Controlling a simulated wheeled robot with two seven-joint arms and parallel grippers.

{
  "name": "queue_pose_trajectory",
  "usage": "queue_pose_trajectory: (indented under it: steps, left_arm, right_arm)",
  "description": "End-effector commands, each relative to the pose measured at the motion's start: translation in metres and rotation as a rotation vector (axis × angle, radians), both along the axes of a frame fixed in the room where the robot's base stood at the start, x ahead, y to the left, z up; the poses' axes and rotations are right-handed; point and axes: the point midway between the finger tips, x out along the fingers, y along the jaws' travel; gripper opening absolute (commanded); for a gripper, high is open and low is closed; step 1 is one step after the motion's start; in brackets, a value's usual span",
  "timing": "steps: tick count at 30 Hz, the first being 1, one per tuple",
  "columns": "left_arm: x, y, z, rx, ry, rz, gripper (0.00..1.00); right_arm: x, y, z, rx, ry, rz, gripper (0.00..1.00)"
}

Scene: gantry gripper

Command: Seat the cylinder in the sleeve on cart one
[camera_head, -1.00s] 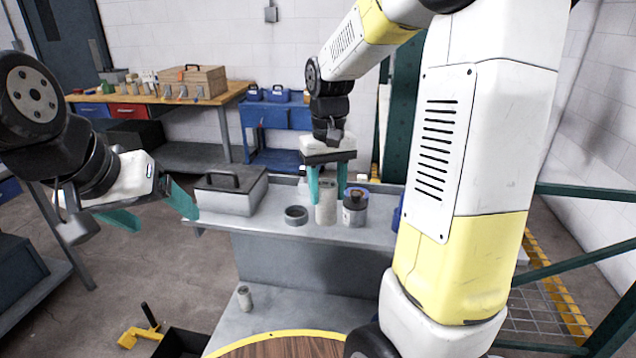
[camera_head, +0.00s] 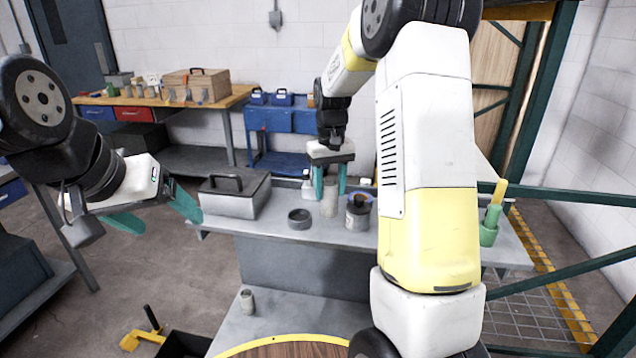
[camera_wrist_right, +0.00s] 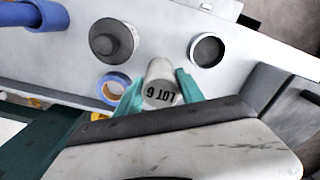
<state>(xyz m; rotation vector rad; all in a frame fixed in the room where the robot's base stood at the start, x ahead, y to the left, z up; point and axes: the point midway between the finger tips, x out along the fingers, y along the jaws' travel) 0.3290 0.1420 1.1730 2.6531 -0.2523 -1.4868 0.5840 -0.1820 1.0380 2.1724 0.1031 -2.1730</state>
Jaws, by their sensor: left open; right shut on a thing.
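The grey cylinder (camera_head: 329,199) is upright between the teal fingers of my right gripper (camera_head: 330,188), above the grey cart (camera_head: 260,232). In the right wrist view the cylinder (camera_wrist_right: 160,88) shows "LOT 6" on its end, with the fingers against its sides. I cannot tell whether its base touches the cart top. A short dark open ring, which looks like the sleeve (camera_head: 300,218), stands just left of the cylinder, apart from it. The sleeve (camera_wrist_right: 207,50) looks empty in the right wrist view. My left gripper (camera_head: 153,212) is open and empty, left of the cart.
A grey toolbox (camera_head: 235,194) stands left of the sleeve. A dark lidded jar (camera_head: 358,214) is close right of the cylinder, with a blue ring (camera_wrist_right: 113,87) nearby. A green holder (camera_head: 489,230) stands at the right. A small can (camera_head: 247,301) is on the lower shelf.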

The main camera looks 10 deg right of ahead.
Motion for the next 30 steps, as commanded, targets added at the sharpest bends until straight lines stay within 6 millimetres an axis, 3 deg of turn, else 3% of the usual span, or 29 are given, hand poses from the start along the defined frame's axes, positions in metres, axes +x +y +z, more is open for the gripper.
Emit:
queue_pose_trajectory:
  steps: [8, 9, 12, 23, 30]
  left_arm:
    - [0.000, 0.000, 0.000, 0.000, 0.000, 0.000, 0.79]
    - [0.000, 0.000, 0.000, 0.000, 0.000, 0.000, 0.79]
    - [0.000, 0.000, 0.000, 0.000, 0.000, 0.000, 0.79]
    - [0.000, 0.000, 0.000, 0.000, 0.000, 0.000, 0.79]
    - [0.000, 0.000, 0.000, 0.000, 0.000, 0.000, 0.79]
  right_arm:
    - [0.000, 0.000, -0.002, 0.000, -0.001, 0.000, 0.00]
    - [0.000, 0.000, -0.002, 0.000, 0.000, 0.000, 0.49]
    - [0.000, 0.000, -0.002, 0.000, 0.000, 0.000, 0.67]
    - [0.000, 0.000, 0.001, 0.000, -0.002, 0.000, 0.67]
    - [0.001, 0.000, 0.039, 0.000, -0.005, 0.000, 0.67]
